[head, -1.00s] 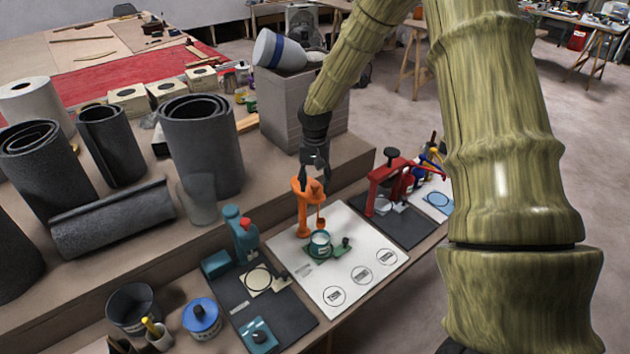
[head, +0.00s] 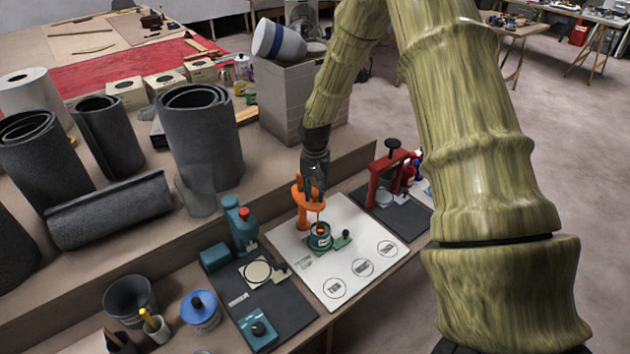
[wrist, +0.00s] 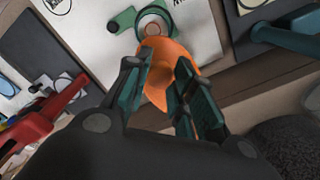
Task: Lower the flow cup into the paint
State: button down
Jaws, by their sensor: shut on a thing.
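The small copper-orange flow cup (head: 320,229) shows at the mouth of the teal paint pot (head: 319,243), upright below my gripper. How deep it sits in the paint I cannot tell.
The pot stands on a white board (head: 340,281) with printed circles. A dark mat with a teal device (head: 241,226) lies left, a red press (head: 388,180) right. Grey rolls (head: 200,135) stand on the step behind. Open floor lies right of the bench.

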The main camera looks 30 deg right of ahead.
notch_tip(320, 180, down, 4)
jog(key=shift+r+b, duration=0.2)
jog(key=shift+b, duration=0.15)
jog(key=shift+s, duration=0.1)
jog(key=c, duration=1.4)
grip_release()
jog(key=shift+o, duration=1.1)
jog(key=shift+f, duration=0.15)
jog(key=shift+r, duration=0.25)
notch_tip(320, 180, up, 12)
jog(key=shift+f, duration=0.15)
